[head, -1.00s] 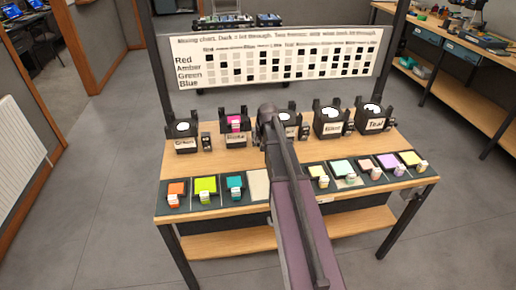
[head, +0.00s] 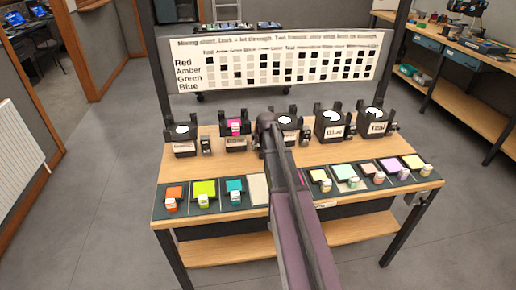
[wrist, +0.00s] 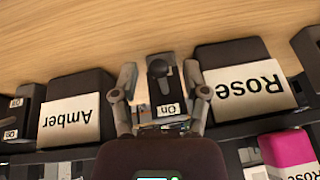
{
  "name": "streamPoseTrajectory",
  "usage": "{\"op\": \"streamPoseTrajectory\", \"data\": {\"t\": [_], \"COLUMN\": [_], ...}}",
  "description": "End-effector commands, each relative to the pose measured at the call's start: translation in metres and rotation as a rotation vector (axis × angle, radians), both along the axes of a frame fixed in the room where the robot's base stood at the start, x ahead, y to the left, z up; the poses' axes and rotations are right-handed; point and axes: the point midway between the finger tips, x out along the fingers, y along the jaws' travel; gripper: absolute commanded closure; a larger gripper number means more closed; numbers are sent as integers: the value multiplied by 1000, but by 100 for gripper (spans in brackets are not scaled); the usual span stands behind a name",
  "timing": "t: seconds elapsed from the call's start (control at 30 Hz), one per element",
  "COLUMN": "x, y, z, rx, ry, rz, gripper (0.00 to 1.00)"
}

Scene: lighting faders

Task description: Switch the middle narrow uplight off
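The middle uplight (head: 287,122) is a black box lamp, third in a row of several, partly hidden by my arm in the head view. In the wrist view, a small black switch (wrist: 158,90) with a knob lever and an "On" label stands between the lamp labelled Amber (wrist: 75,115) and the lamp labelled Rose (wrist: 245,85). My gripper (wrist: 162,82) is open, one finger on each side of this switch, with gaps visible. In the head view the fingertips are hidden behind my arm.
More lamps with small switches stand left (head: 181,138) and right (head: 333,120) of it. Coloured gel pads (head: 204,190) lie along the table's (head: 205,160) front. A mixing chart (head: 280,62) stands behind. Another "On" switch (wrist: 15,122) is at the wrist view's left edge.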

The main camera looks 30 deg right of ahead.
Motion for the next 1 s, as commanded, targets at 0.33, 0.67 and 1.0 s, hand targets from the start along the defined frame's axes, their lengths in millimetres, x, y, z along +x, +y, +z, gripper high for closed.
{"op": "streamPoseTrajectory", "data": {"t": [0.33,0.67,1.0], "x": [0,-3,0], "y": [0,1,0], "z": [0,-9,-11], "rx": [0,-25,-60], "ry": [0,-98,-215], "rz": [-1,-1,0], "gripper": [100,100,100]}}
